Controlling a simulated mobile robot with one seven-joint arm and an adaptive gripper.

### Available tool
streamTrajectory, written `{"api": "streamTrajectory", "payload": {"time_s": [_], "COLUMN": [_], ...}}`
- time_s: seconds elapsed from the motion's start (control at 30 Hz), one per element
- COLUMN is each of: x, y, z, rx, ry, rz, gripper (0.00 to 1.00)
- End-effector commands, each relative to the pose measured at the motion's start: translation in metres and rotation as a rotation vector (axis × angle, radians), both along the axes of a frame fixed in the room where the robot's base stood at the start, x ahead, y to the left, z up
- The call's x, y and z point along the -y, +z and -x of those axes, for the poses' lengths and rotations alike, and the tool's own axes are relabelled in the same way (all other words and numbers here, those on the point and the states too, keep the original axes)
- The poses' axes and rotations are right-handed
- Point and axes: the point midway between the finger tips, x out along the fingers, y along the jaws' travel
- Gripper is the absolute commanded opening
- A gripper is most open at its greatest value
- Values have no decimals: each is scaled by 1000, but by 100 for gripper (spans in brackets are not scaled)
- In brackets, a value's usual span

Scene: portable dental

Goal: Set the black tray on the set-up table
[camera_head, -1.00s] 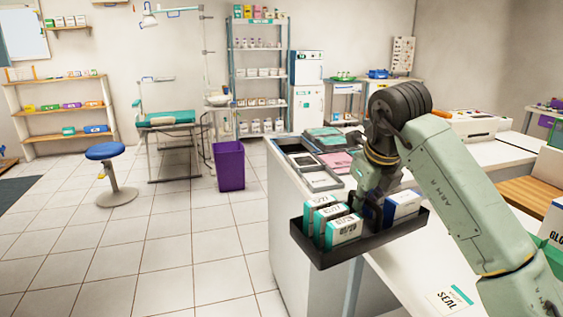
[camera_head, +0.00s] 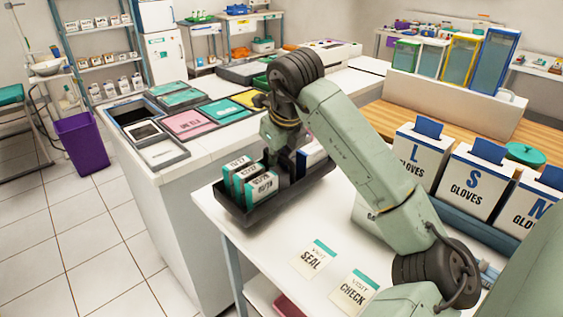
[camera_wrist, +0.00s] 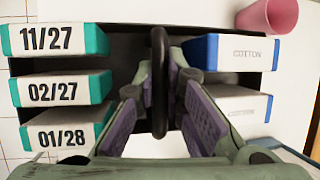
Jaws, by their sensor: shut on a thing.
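The black tray (camera_head: 290,200) is in the head view, over the left back part of a white table (camera_head: 270,243), with one corner near the table's left edge. I cannot tell whether it touches the top. It carries several teal-and-white dated boxes (camera_head: 248,180) on its left and blue-and-white boxes on its right. In the wrist view, the right boxes read COTTON (camera_wrist: 240,52) and the left ones show dates such as 02/27 (camera_wrist: 60,90). My gripper (camera_head: 285,162) is shut on the tray's upright black handle (camera_wrist: 158,60) between the two box groups.
SEAL (camera_head: 314,258) and CHECK (camera_head: 353,291) cards lie on the white table's front. Glove boxes (camera_head: 412,160) stand to the right. A counter with coloured trays (camera_head: 190,122) adjoins behind left. A pink cup (camera_wrist: 268,17) shows in the wrist view. A purple bin (camera_head: 82,142) stands on the floor.

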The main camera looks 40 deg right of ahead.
Motion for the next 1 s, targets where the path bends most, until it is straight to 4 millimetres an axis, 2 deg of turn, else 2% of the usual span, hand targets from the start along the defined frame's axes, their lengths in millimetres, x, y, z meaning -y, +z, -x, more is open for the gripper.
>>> {"api": "streamTrajectory", "payload": {"time_s": [0.3,0.67,0.7,1.0], "x": [0,0,0,0], "y": [-38,-44,-45,-44], "z": [0,0,0,0], "rx": [2,2,0,1], "ry": [-1,0,0,0], "rz": [-1,2,1,1], "gripper": [0,0,11,30]}}
